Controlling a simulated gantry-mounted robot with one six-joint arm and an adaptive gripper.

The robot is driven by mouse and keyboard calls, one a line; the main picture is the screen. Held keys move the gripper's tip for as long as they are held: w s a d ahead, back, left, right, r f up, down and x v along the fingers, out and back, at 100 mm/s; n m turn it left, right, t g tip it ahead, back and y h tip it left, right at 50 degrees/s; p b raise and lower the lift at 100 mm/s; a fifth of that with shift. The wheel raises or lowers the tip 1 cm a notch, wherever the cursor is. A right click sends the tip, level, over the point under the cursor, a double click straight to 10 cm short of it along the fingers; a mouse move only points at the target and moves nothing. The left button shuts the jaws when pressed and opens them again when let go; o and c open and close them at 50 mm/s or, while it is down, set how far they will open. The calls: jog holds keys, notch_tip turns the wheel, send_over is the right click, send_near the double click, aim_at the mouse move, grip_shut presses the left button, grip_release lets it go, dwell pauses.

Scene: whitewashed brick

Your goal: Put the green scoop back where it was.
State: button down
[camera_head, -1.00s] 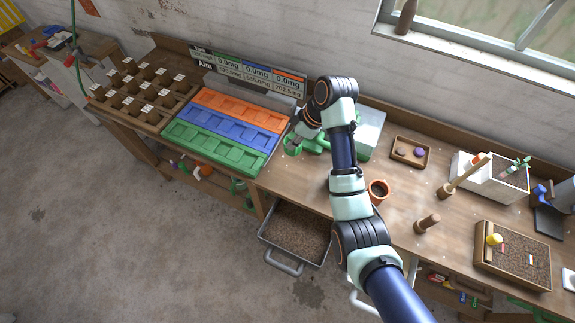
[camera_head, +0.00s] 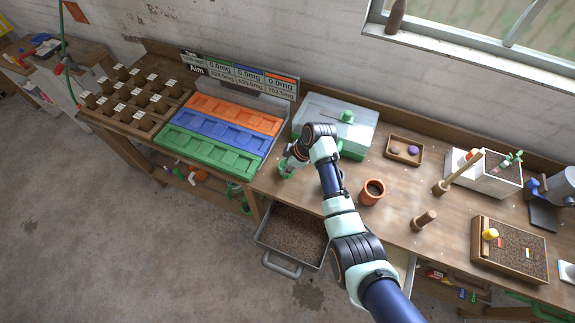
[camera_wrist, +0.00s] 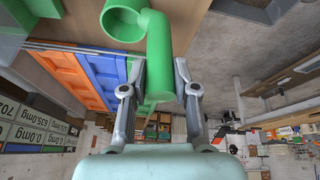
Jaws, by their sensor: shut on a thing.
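My gripper (camera_head: 287,170) is shut on the green scoop, over the bench near its front edge. In the wrist view the green scoop (camera_wrist: 158,55) stands between the two fingers, its round open cup (camera_wrist: 122,20) toward the upper left over bare wood. In the head view the scoop is small and mostly hidden by my gripper. I cannot tell whether it touches the bench.
Orange, blue and green trays (camera_head: 215,154) lie left of my gripper. A grey box with a green knob (camera_head: 340,112) stands behind it. An orange pot (camera_head: 371,192) is to the right. An open drawer of brown granules (camera_head: 262,240) juts out below the bench front.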

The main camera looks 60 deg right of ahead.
jog(key=shift+f, duration=0.15)
jog(key=c, duration=0.9)
grip_release()
jog(key=v, duration=1.2)
jog(key=shift+r+p, duration=0.25)
jog(key=shift+p, duration=0.15)
